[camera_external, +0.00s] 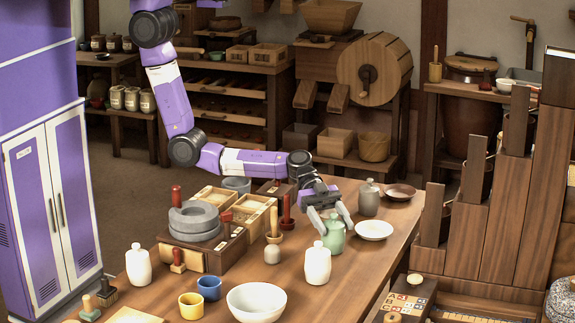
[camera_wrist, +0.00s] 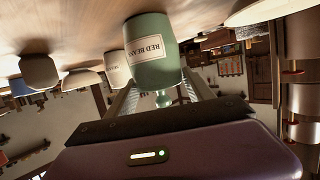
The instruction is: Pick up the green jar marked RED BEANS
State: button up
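The green jar (camera_external: 333,240) stands upright on the wooden table (camera_external: 370,262), right of a white jar (camera_external: 317,264). In the wrist view, which is upside down, the green jar (camera_wrist: 152,55) is close and its label reads RED BEANS; its knobbed lid points toward my gripper's palm. My gripper (camera_external: 330,220) is over the jar from above, one finger on each side of its upper part. In the wrist view the fingers (camera_wrist: 163,90) stand apart with the lid between them; firm contact on the jar is not visible.
A grey-green jar (camera_external: 368,198), a white dish (camera_external: 374,230) and a brown dish (camera_external: 399,192) stand behind and right. A white bowl (camera_external: 256,303), blue cup (camera_external: 209,288) and yellow cup (camera_external: 191,306) are in front. Wooden boxes (camera_external: 246,212) and stamps crowd the left.

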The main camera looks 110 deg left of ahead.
grip_shut()
jog(key=shift+r, duration=0.15)
